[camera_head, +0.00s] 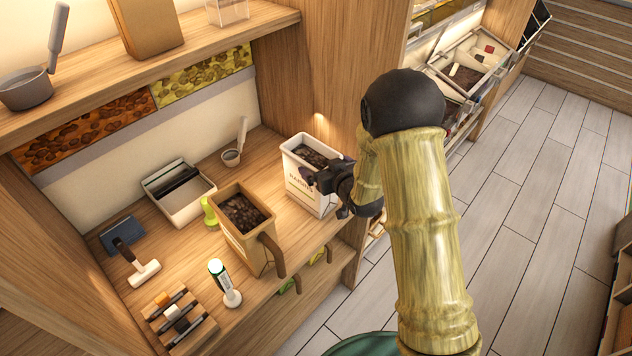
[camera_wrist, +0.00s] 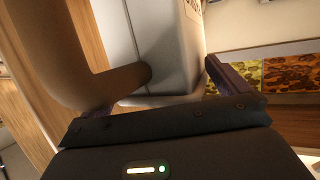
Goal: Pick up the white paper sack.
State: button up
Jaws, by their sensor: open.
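The white paper sack (camera_head: 300,190) stands upright on the wooden counter in the head view, open at the top with dark contents and lettering on its front. My gripper (camera_head: 328,190) is at its right side, fingers spread, and hides part of that side. In the wrist view the pale wall of the sack (camera_wrist: 172,45) fills the space ahead of my open fingers (camera_wrist: 160,90). A thick brown curved handle (camera_wrist: 125,82) meets the sack there and passes near the left finger. I cannot tell whether either finger touches it.
A tan container (camera_head: 232,243) with dark contents and a brown handle stands left of the sack. A white-green bottle (camera_head: 226,285), a pale tray (camera_head: 190,208) and a small cup (camera_head: 231,157) share the counter. A wooden wall (camera_head: 330,70) rises behind the sack.

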jog(key=c, duration=1.9)
jog(key=shift+w+r, duration=0.15)
jog(key=shift+r, duration=0.25)
jog(key=shift+c, duration=0.2)
jog(key=shift+r+b, duration=0.45)
jog(key=shift+r, duration=4.35)
